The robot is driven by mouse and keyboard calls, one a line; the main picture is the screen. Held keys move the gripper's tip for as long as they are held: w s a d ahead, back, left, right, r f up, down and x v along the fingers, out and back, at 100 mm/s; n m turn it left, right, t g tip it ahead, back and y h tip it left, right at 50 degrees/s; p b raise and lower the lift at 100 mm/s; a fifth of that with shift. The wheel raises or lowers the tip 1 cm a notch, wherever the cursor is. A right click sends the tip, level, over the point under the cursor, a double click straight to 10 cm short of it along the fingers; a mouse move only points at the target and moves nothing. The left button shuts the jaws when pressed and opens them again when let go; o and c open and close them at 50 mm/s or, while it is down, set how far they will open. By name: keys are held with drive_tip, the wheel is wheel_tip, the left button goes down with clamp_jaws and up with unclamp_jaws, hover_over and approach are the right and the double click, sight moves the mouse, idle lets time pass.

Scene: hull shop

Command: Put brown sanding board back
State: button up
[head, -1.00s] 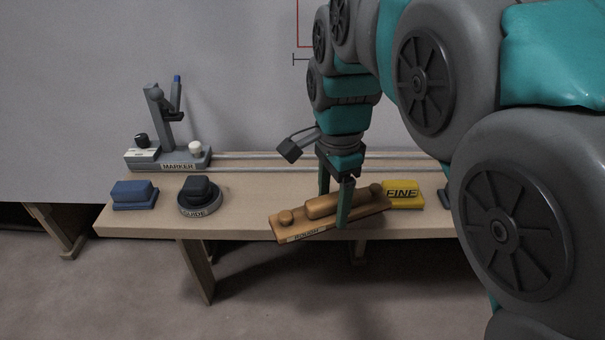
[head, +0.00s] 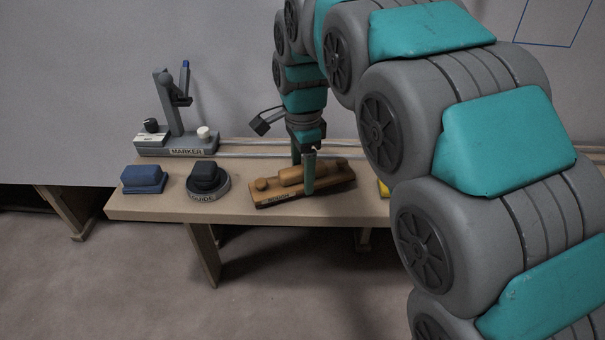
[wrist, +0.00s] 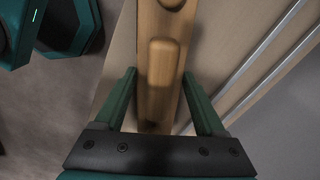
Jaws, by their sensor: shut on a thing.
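The brown sanding board (head: 337,182) is a long wooden block with a raised handle, a round knob and a label reading ROUGH. It is over the bench top between the black GUIDE puck and the yellow FINE block. Whether it touches the bench or hovers just above it, I cannot tell. In the wrist view the board (wrist: 160,100) runs lengthwise between my green fingers (wrist: 160,108).
On the wooden bench (head: 160,209) stand a blue block (head: 144,180), the black GUIDE puck (head: 208,180) and a MARKER stand (head: 177,142). The yellow block (head: 383,189) is mostly hidden by my arm. Metal rails (head: 255,152) run along the back.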

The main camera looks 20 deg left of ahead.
drive_tip(key=shift+f, duration=0.55)
drive_tip(key=o, duration=1.4)
drive_tip(key=shift+c, duration=0.2)
wheel_tip(320, 180, up, 12)
drive_tip(key=shift+r, duration=0.1)
